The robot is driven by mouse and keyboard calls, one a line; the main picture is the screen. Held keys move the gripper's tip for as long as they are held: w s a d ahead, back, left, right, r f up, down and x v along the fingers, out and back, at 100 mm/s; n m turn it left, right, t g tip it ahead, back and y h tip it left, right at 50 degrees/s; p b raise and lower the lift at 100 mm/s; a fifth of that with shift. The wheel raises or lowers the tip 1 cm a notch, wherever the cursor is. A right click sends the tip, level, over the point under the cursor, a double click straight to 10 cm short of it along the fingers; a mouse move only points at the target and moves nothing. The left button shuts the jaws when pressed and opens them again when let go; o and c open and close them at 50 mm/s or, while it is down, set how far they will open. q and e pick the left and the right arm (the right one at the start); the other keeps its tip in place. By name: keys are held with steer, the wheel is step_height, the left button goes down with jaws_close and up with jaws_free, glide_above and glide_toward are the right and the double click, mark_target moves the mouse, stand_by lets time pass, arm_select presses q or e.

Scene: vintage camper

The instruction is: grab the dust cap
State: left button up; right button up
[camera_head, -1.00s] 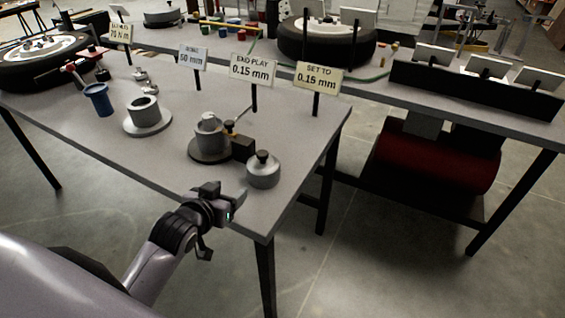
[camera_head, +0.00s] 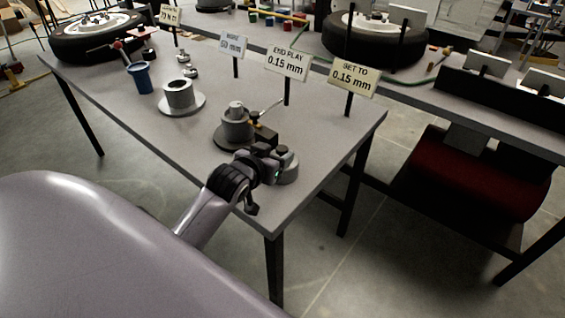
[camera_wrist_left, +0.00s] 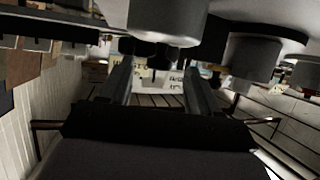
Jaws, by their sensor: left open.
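The likely dust cap is a short grey metal cylinder with a dark knob on top, near the front right corner of the workbench. In the head view my left gripper (camera_head: 270,162) covers most of it, and part of its grey side (camera_head: 290,173) shows past the gripper. In the upside-down left wrist view, the cap (camera_wrist_left: 168,18) is at the top centre, with its dark knob between the two finger lines. My left gripper (camera_wrist_left: 158,78) is open with nothing clearly held; I cannot tell whether a finger touches the cap. My right gripper is not in view.
A hub on a dark round base (camera_head: 237,128) stands just left of the cap. A flanged grey cylinder (camera_head: 181,98) and a blue cup (camera_head: 140,77) stand farther left. Sign posts, including the "SET TO 0.15 mm" sign (camera_head: 354,77), rise behind. The bench's front right surface (camera_head: 325,160) is clear.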

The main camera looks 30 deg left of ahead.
mark_target(280, 151)
arm_select(q)
steer(key=shift+x, duration=2.1)
steer(key=shift+r, duration=0.2)
steer(key=shift+c, duration=0.3)
jaws_close()
